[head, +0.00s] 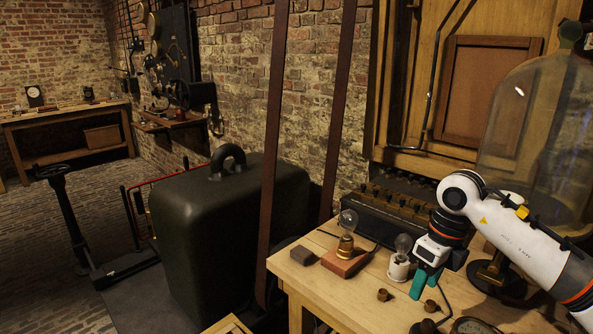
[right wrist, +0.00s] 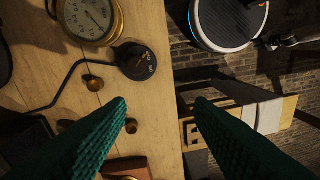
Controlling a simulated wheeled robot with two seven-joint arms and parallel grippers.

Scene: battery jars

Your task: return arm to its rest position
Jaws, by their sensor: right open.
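My right arm comes in from the right in the head view, with its white links above the wooden table (head: 320,291). My right gripper (head: 425,284) has teal fingers that point down over the table. In the right wrist view, the two fingers (right wrist: 160,104) stand apart with nothing between them, over the table's edge. Two small brass cups lie near it: one cup (head: 383,295) to the left and another cup (head: 431,306) just below in the picture. My left gripper is not in view.
A bulb on a wooden base (head: 346,262), a bulb in a white socket (head: 399,267) and a dark block (head: 303,255) stand on the table. A brass gauge (right wrist: 90,20), a dark knob (right wrist: 137,62) with a cable and a glass bell jar (head: 520,130) are close to my right arm.

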